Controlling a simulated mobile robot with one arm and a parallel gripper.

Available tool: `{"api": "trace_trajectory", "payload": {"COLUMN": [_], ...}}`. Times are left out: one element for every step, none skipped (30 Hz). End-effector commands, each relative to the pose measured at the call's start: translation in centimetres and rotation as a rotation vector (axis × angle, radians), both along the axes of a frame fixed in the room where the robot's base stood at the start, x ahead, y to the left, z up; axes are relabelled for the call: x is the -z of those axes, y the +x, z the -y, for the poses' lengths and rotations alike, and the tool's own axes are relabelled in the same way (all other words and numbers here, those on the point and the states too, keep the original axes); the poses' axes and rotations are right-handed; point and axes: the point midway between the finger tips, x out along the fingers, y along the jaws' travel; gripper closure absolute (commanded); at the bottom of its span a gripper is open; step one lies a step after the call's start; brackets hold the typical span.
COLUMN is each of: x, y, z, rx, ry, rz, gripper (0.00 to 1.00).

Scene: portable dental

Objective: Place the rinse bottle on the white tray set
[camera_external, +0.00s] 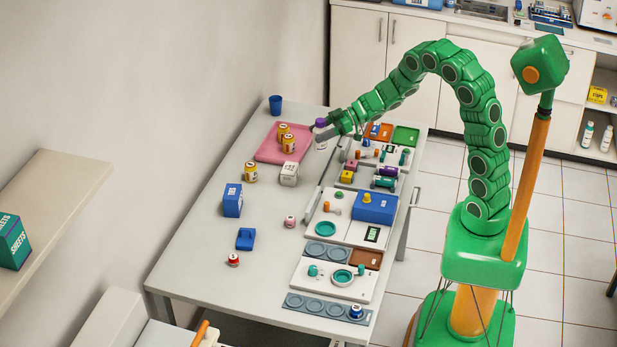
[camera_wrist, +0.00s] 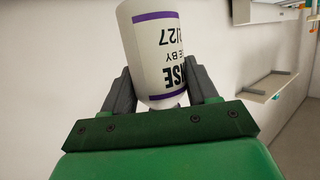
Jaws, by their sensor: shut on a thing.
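The rinse bottle (camera_wrist: 158,50), white with purple bands and a printed label, is held between the two fingers of my gripper (camera_wrist: 160,88) in the wrist view. In the external view the bottle (camera_external: 321,142) shows with a purple top at the far part of the table, just right of the pink tray. My gripper (camera_external: 328,132) is shut on it there; I cannot tell whether it touches the table. White trays line the table's right side: a far one (camera_external: 349,189) with colored pieces, a middle one (camera_external: 340,232) with a blue box, and a near one (camera_external: 316,290) with teal pieces.
The pink tray (camera_external: 266,152) holds yellow cans (camera_external: 289,143). A white box (camera_external: 289,173), another yellow can (camera_external: 250,172), blue boxes (camera_external: 233,200) and small jars (camera_external: 233,259) stand on the grey table (camera_external: 190,265). A blue cup (camera_external: 275,105) stands at the far corner. The table's near left is clear.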

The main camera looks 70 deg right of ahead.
Motion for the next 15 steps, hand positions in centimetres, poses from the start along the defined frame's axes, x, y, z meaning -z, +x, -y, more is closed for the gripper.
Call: {"api": "trace_trajectory", "payload": {"x": [0.4, 0.5, 0.7, 0.8, 0.9, 1.1, 1.2, 1.4, 1.7, 1.8, 2.0, 2.2, 2.3, 2.4, 2.6], "y": [0.6, 1.0, 1.4, 1.8, 2.1, 2.6, 3.0, 3.3, 3.7, 4.1, 4.4, 4.8, 5.2, 5.5, 6.0], "z": [0.0, 0.1, 0.2, 0.2, 0.3, 0.4, 0.4, 0.5, 0.5, 0.6, 0.6, 0.7, 0.7, 0.7, 0.8], "rx": [-0.002, -0.001, -0.001, 0.000, 0.000, 0.000, 0.000, 0.000, 0.001, 0.001, 0.000, 0.001, 0.000, -0.001, -0.002], "ry": [0.001, 0.001, 0.000, -0.001, -0.001, -0.002, -0.002, -0.002, -0.001, 0.000, 0.000, 0.000, -0.001, -0.001, -0.001], "rz": [-0.001, -0.001, 0.000, 0.001, 0.001, 0.001, 0.001, 0.001, 0.001, 0.000, 0.000, 0.000, 0.001, 0.002, 0.002], "gripper": [0.79, 0.79, 0.79, 0.79, 0.79, 0.79, 0.79, 0.79, 0.79, 0.79, 0.79, 0.79, 0.79, 0.79, 0.79]}}
